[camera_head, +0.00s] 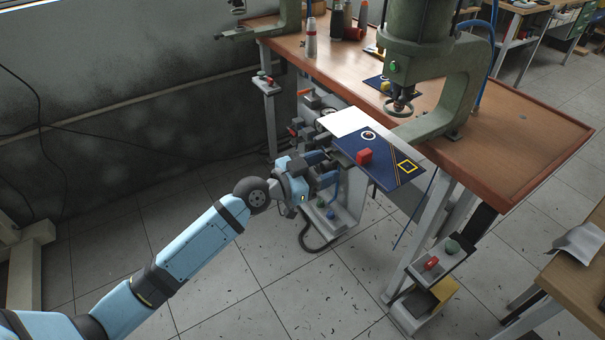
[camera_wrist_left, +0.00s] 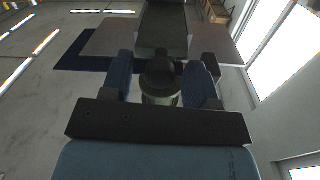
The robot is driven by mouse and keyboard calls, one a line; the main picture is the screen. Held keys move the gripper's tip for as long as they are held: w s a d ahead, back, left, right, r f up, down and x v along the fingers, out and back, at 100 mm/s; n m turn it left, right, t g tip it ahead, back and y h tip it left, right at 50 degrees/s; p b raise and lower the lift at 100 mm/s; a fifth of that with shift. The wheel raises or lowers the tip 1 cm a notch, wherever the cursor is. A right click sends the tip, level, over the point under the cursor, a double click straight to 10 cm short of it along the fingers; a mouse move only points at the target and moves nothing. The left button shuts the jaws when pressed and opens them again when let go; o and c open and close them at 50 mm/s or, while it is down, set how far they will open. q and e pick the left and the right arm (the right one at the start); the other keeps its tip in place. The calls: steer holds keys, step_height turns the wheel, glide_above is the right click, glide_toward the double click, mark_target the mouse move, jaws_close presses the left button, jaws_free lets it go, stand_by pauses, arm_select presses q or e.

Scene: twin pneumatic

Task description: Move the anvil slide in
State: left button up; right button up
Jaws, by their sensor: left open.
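What I take to be the anvil slide is a navy panel (camera_head: 395,172) with a yellow square outline, sticking out past the table's front edge below the press. My left gripper (camera_head: 329,168) is open, low at the panel's left front side, partly against the hardware under the table. In the left wrist view, a dark rounded knob (camera_wrist_left: 160,72) shows between the blue fingers; I cannot tell whether they touch it. A navy surface (camera_wrist_left: 75,58) shows beyond. My right gripper is out of view.
The green press (camera_head: 455,85) stands on the wooden table (camera_head: 520,125). A white sheet (camera_head: 344,121) lies beside the navy panel. Small bracket shelves with red and green buttons (camera_head: 431,264) hang at the front legs.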

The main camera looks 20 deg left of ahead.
arm_select(q)
steer(key=b+v, duration=0.2)
steer(key=v, duration=1.1)
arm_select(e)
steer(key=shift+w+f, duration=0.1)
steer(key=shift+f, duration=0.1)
arm_select(q)
steer(key=shift+a, duration=0.15)
